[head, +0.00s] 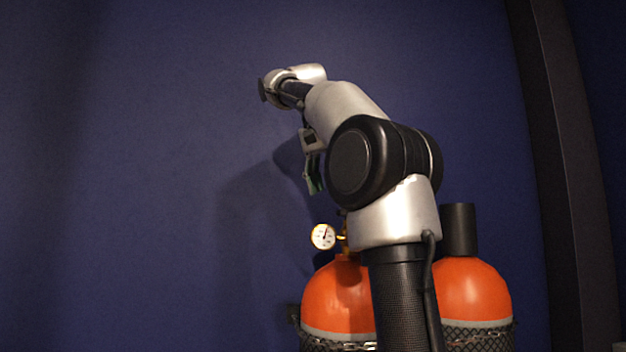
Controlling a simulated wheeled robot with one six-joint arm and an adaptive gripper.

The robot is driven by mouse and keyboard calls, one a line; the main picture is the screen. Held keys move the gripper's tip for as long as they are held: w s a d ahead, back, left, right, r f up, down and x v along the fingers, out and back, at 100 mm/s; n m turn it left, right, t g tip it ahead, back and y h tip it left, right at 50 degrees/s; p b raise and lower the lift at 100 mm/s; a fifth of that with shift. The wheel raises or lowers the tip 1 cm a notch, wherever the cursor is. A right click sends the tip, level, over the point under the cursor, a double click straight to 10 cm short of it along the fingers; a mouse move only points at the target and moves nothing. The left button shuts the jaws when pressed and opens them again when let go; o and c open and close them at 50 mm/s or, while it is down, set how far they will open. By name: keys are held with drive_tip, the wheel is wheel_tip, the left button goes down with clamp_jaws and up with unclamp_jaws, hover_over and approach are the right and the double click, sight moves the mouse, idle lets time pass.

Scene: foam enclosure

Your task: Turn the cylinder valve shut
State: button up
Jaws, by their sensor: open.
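An orange cylinder (330,300) stands at the lower middle in the head view, with a round brass-rimmed gauge (323,236) above its left shoulder. A little brass fitting (344,238) shows beside the gauge. My arm covers most of the cylinder's top, so I cannot make out the valve's handwheel. My gripper (314,186) hangs downward from the wrist, above and slightly left of the gauge and apart from it. Its greenish fingers are open, with nothing seen between them.
A second orange cylinder (478,290) with a black cap (459,230) stands to the right. A chain (335,346) and dark mesh wrap the cylinders. A blue wall (140,150) rises behind, with a dark upright strip (560,150) at right. The space left of the gauge looks clear.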

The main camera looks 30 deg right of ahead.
drive_tip(key=s+a, duration=0.2)
drive_tip(key=a, duration=0.4)
drive_tip(key=shift+a, duration=0.35)
drive_tip(key=shift+s, duration=0.15)
